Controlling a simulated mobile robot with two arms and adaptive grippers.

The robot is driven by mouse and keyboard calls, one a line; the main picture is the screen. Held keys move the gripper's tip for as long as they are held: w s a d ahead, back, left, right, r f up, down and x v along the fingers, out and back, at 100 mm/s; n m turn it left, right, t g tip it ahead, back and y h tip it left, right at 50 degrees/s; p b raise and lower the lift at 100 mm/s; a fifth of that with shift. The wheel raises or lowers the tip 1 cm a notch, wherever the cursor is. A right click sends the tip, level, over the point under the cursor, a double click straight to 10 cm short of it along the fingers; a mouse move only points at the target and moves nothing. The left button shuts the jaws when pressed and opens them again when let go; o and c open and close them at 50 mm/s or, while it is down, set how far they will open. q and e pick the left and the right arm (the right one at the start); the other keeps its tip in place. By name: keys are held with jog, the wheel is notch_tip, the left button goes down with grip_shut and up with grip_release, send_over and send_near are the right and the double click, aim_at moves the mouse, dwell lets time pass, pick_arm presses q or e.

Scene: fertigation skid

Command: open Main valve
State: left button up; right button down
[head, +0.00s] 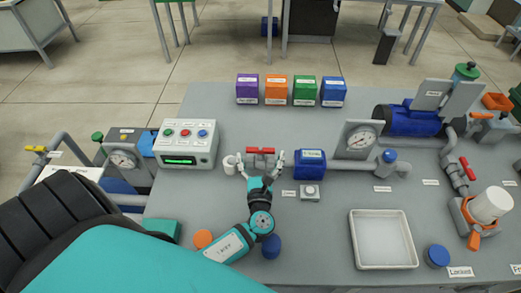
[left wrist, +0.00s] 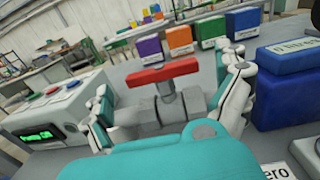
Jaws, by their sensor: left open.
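A grey valve with a red bar handle (head: 261,151) stands on the skid top, just right of the control box. Its handle lies roughly left to right in the head view. My left gripper (head: 262,163) is open, its fingers spread to either side of this valve. In the left wrist view, the red handle (left wrist: 163,71) and grey valve body (left wrist: 170,103) show between the spread fingertips (left wrist: 170,88); nothing is gripped. Another red-handled valve (head: 467,168) is on the pipework at the right. I cannot read which label says Main valve. My right gripper is out of view.
A control box (head: 187,143) stands left of my gripper, and a blue block (head: 310,163) is close on its right. Several coloured boxes, including a green one (head: 304,90), stand behind. A white tray (head: 383,239) lies at the front right.

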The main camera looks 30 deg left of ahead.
pick_arm(q)
jog(key=v, duration=0.8)
jog(key=shift+s, duration=0.2)
jog(key=shift+d+r, duration=0.1)
